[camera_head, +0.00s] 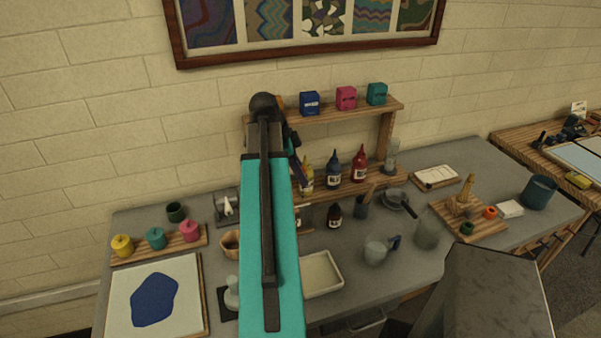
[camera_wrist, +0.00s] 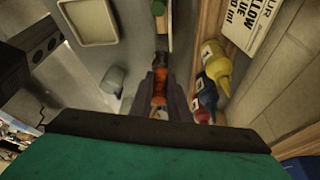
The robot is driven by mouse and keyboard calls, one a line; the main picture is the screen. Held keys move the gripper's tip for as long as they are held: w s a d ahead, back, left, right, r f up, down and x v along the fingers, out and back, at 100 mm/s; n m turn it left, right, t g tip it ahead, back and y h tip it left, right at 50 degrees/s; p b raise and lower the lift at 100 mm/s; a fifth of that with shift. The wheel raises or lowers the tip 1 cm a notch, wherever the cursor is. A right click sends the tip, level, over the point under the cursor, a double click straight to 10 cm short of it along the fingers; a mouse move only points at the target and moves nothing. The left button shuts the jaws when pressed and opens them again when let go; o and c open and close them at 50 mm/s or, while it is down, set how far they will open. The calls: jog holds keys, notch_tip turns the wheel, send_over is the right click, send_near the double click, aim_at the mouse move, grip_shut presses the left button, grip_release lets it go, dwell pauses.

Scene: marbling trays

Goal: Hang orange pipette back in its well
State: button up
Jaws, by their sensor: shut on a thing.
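My gripper (camera_wrist: 161,78) is shut on the orange pipette (camera_wrist: 159,92), whose orange part shows between the dark fingers in the wrist view. The pipette's lower end is hard to make out there. In the head view my teal arm covers most of the gripper and the pipette, beside the left end of the wooden shelf (camera_head: 345,112). In the wrist view the gripper is beside a row of yellow (camera_wrist: 215,56), red (camera_wrist: 207,90) and blue bottles. I cannot make out the pipette's well in either view.
The lower shelf board holds yellow (camera_head: 307,178), blue (camera_head: 333,170) and red bottles (camera_head: 359,164). A pale tray (camera_head: 333,284), a grey mug (camera_head: 376,253) and a glass beaker (camera_head: 427,232) stand in front. A board with coloured pots (camera_head: 156,238) lies left.

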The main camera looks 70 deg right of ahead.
notch_tip(320, 180, down, 10)
jog(key=b, duration=0.5)
jog(key=shift+r, duration=0.15)
dwell(1.4)
dwell(0.4)
jog(key=o, duration=0.7)
jog(key=shift+w+r+b, duration=0.1)
jog(key=shift+b, duration=0.25)
jog(key=shift+b+v, duration=1.55)
jog(key=shift+v, duration=5.15)
